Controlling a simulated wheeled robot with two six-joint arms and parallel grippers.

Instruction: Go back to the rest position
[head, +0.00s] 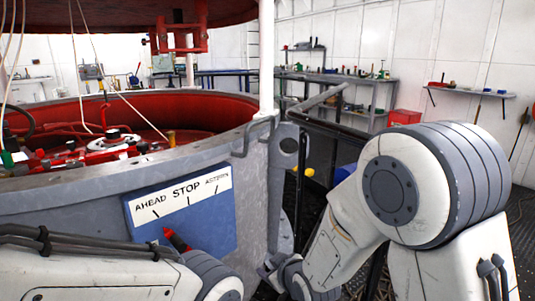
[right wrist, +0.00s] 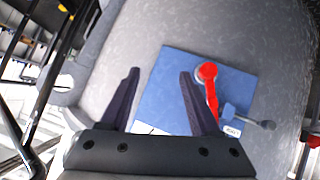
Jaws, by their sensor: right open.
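A blue panel (head: 205,222) with a white strip reading AHEAD, STOP and ASTERN is on the grey curved wall. Its red lever (head: 177,240) points up and left, toward the AHEAD mark; its lower end is hidden in the head view. In the right wrist view the panel (right wrist: 175,80) and the red lever (right wrist: 209,85) lie beyond my right gripper (right wrist: 158,75). The gripper is open and empty, with one finger close beside the lever in the picture; I cannot tell whether they touch. In the head view my right gripper (head: 267,270) is low, right of the panel. My left gripper is out of view.
The grey rim (head: 200,146) encloses a red well with machinery. A white post (head: 266,60) rises beside it. Black rails with a yellow knob (head: 310,172) stand to the right. Shelves (head: 360,80) and a red box (head: 404,117) are at the back wall.

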